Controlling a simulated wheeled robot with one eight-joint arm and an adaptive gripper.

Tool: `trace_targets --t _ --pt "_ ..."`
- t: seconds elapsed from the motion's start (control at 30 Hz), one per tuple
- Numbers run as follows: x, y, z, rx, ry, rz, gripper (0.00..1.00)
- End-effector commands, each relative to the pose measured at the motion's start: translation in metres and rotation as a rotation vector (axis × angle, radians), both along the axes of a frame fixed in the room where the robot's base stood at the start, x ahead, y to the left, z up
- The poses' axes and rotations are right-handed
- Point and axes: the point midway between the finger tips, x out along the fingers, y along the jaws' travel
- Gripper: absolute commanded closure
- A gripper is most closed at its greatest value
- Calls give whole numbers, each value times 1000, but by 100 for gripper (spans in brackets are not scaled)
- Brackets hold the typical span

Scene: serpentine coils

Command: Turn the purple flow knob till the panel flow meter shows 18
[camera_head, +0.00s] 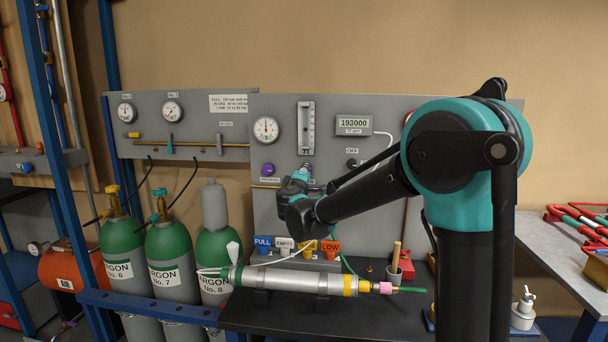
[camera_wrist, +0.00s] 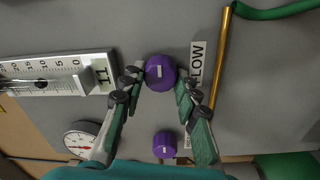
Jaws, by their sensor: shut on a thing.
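The round purple flow knob (camera_wrist: 160,72) is on the grey panel beside a "FLOW" label (camera_wrist: 196,64) in the wrist view. The green pads of my gripper (camera_wrist: 158,88) are shut on it from both sides. The panel flow meter (camera_wrist: 60,74) is a pale scale with a clear tube. A tag at its zero end reads 11. The same meter (camera_head: 306,128) stands upright in the head view, too small to read. My gripper (camera_head: 305,172) is at the panel below it, and the flow knob is mostly hidden there.
A second purple knob (camera_wrist: 164,144) is close to my gripper, below a round gauge (camera_head: 266,129) in the head view. A silver cylinder (camera_head: 290,280) lies on the dark bench. Argon bottles (camera_head: 168,255) stand left.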

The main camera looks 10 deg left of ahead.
Motion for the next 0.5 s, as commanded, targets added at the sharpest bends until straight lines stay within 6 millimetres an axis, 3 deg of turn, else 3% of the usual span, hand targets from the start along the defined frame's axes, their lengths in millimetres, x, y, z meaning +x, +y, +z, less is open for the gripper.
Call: trace_targets --t 0.5 --pt "-1 -1 1 491 -15 -1 98"
